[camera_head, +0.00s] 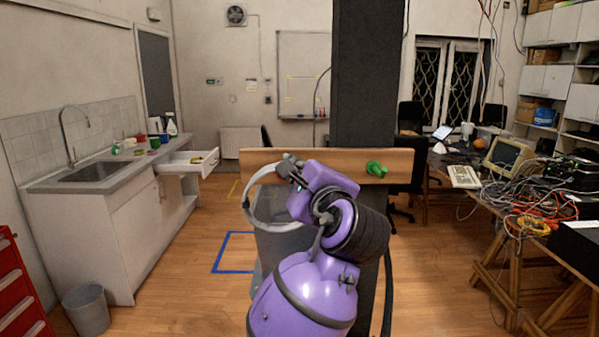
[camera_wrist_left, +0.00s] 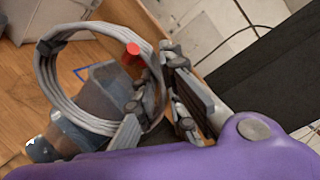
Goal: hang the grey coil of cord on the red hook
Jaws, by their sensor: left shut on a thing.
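The grey coil of cord (camera_head: 252,185) hangs from my left gripper (camera_head: 287,165), in front of the wooden board (camera_head: 410,165). In the left wrist view the coil (camera_wrist_left: 47,75) is a wide open ring, and my left gripper (camera_wrist_left: 160,85) is shut on its near right side. The red hook (camera_wrist_left: 132,50) shows inside the ring's outline, close to the gripped side. I cannot tell whether the hook passes through the ring or lies behind it. In the head view the red hook is hidden. My right gripper is not in view.
A green hook (camera_head: 376,169) sticks out of the board to the right. A dark pillar (camera_head: 365,80) rises behind the board. A grey bin (camera_head: 280,240) stands below the coil. A cluttered table (camera_head: 510,215) is at the right, a sink counter (camera_head: 110,187) at the left.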

